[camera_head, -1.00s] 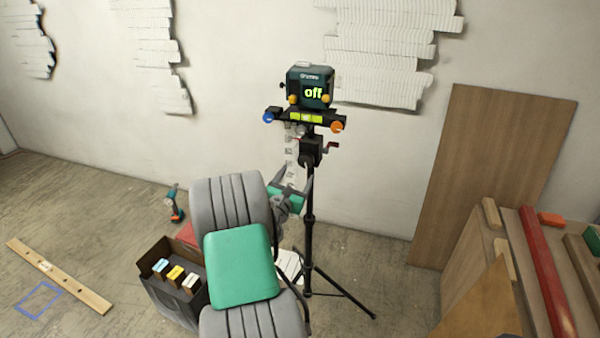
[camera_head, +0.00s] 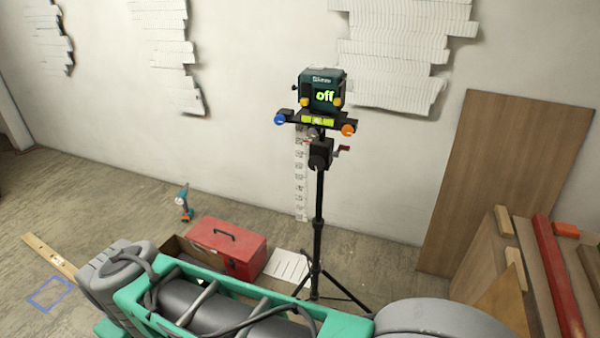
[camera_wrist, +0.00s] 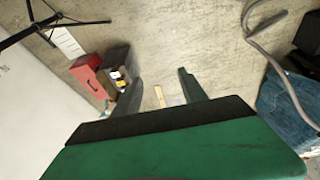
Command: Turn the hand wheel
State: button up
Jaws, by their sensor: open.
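A tripod (camera_head: 319,215) stands upright near the wall. It carries a dark green device (camera_head: 322,90) whose screen reads "off". Under the device is a bar with a yellow-green level vial (camera_head: 318,119), a blue knob (camera_head: 280,120) at its left end and an orange knob (camera_head: 348,130) at its right end. A small red-handled crank (camera_head: 341,150) sits on the post below. I cannot tell which of these is the hand wheel. My gripper (camera_wrist: 158,84) is open and empty in the wrist view, facing the floor, apart from the tripod. The head view does not clearly show its fingers.
A red toolbox (camera_head: 229,245) and a white sheet (camera_head: 287,266) lie left of the tripod's splayed legs. A dark open box (camera_wrist: 118,66) stands beside the toolbox. A drill (camera_head: 184,203) is farther left. Boards (camera_head: 510,180) lean at the right.

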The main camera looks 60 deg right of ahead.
aim_at(316, 162)
jog(key=u, duration=1.35)
jog(key=k, duration=0.45)
jog(key=z, duration=1.45)
jog(key=i, duration=0.5)
jog(key=u, duration=0.05)
